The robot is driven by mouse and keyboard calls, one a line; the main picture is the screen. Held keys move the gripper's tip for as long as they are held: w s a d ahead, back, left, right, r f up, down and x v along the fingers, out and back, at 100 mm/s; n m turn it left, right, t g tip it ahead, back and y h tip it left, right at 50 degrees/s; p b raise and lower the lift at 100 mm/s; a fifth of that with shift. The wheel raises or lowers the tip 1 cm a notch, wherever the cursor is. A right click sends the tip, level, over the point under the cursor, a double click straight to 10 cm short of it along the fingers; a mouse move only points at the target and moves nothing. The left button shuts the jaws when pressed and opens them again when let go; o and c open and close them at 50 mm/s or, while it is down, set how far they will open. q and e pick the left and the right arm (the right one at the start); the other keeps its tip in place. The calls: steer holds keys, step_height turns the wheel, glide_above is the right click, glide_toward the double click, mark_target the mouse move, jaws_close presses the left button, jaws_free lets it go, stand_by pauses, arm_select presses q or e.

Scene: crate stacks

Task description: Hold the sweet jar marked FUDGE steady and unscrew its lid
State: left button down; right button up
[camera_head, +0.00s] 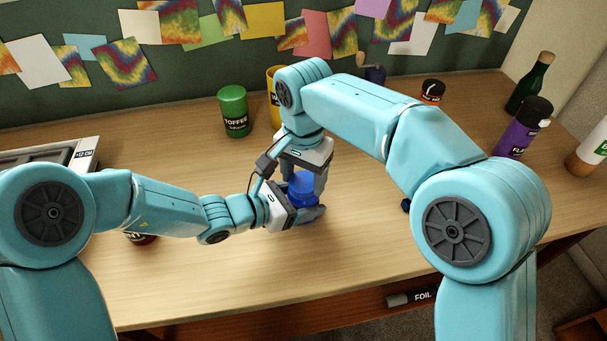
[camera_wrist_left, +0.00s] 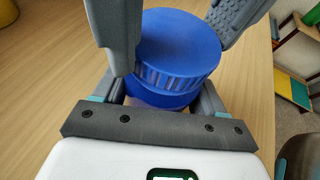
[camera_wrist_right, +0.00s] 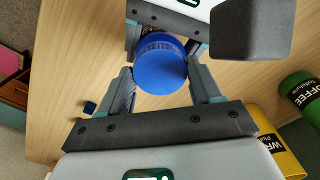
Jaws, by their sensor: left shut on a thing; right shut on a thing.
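A blue jar (camera_head: 307,213) with a ribbed blue lid (camera_head: 302,184) stands upright near the middle of the desk; no lettering on it shows. The lid looks seated on the jar (camera_wrist_left: 160,96) in the left wrist view. My left gripper (camera_head: 312,211) is shut on the jar's body from the left, below the lid. My right gripper (camera_head: 303,180) comes down from above and is shut on the lid, which shows from the top in the right wrist view (camera_wrist_right: 160,64).
A green TOFFEE jar (camera_head: 234,112) and a yellow container (camera_head: 273,98) stand behind. An orange jar (camera_head: 432,92), a purple jar (camera_head: 521,130) and a green bottle (camera_head: 528,85) stand at the right. A dark red jar (camera_head: 141,238) is partly behind my left arm.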

steer(key=n, duration=0.2)
steer(key=shift+n, duration=0.3)
steer(key=o, duration=1.2)
steer(key=shift+r, duration=2.2)
step_height(320, 180, up, 3)
steer(key=m, duration=0.3)
steer(key=shift+r, duration=0.2)
steer(key=shift+c, duration=0.3)
step_height(320, 180, down, 8)
steer(key=shift+r, duration=0.1)
steer(key=shift+c, duration=0.3)
